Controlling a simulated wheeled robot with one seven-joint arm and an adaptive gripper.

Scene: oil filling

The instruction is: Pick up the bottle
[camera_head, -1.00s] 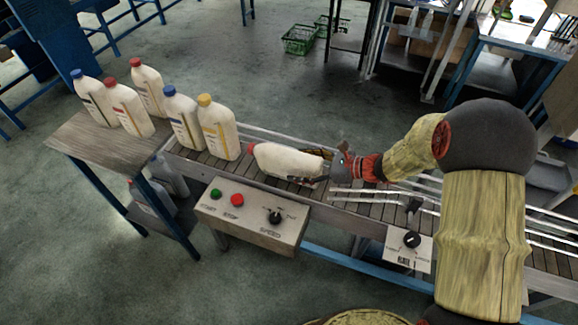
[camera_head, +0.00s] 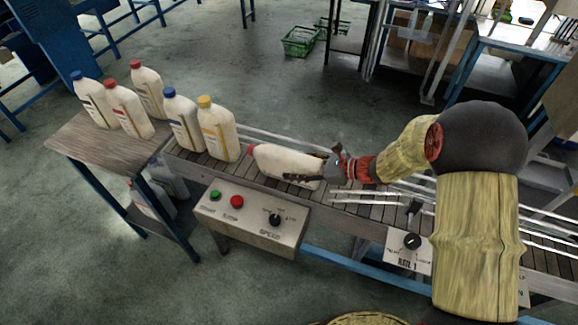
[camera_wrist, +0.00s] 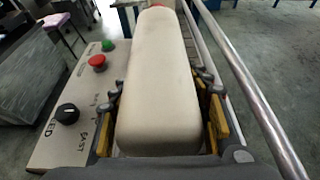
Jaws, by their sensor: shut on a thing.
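A cream bottle (camera_head: 279,162) with a red cap lies on its side on the conveyor (camera_head: 359,205), its cap toward the left. My gripper (camera_head: 316,169) is at the bottle's base end, with its fingers along the two sides. In the wrist view the bottle (camera_wrist: 158,82) runs away from me between the fingers of my gripper (camera_wrist: 160,128), which is shut on it. The far end with the red cap is only just visible at the top of that view.
Several upright bottles with blue, red and yellow caps stand at the left, on the wooden table (camera_head: 84,143) and the conveyor's end. A control box (camera_head: 252,217) with green and red buttons and a speed knob is on the conveyor's near side. Metal rails (camera_wrist: 240,85) run along the conveyor.

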